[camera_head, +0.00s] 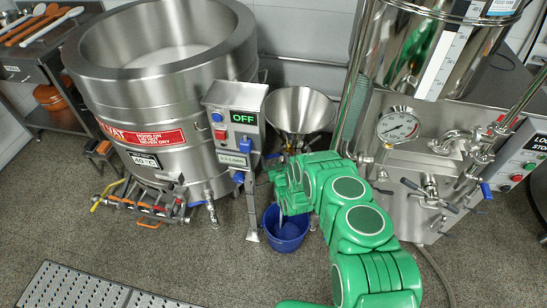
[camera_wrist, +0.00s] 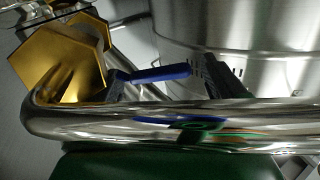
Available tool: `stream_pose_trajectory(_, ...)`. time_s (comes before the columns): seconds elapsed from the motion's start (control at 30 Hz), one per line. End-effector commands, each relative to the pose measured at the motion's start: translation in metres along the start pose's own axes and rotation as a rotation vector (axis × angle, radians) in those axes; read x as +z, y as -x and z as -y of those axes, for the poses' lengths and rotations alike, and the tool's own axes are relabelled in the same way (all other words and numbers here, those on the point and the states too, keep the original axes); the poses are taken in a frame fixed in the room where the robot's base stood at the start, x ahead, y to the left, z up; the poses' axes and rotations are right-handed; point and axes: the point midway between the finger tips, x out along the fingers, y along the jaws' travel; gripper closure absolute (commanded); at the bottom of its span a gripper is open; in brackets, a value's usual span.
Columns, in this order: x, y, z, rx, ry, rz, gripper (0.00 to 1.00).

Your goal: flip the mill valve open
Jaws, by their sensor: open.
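The colloid mill shows in the head view as a steel funnel hopper (camera_head: 300,108); its lower part is largely hidden behind my green arm. In the wrist view a blue valve lever (camera_wrist: 155,74) lies across the space between the dark fingers of my gripper (camera_wrist: 170,80). The gripper is open; whether a finger touches the lever I cannot tell. A shiny curved steel pipe (camera_wrist: 180,122) crosses in front, with a gold hexagonal fitting (camera_wrist: 65,75) at its left. In the head view the lever is not clear and the fingers are mostly hidden by the arm.
A blue bucket (camera_head: 287,230) stands on the floor below the gripper. A control box (camera_head: 236,120) reading OFF and a large steel vat (camera_head: 165,100) stand left. A steel tank (camera_head: 425,50) with a pressure gauge (camera_head: 397,126) stands right.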

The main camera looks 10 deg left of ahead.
Motion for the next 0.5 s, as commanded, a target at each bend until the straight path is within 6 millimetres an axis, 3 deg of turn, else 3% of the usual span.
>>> stream_pose_trajectory(0.5, -0.001, 0.057, -0.001, 0.001, 0.0, 0.0, 0.02)
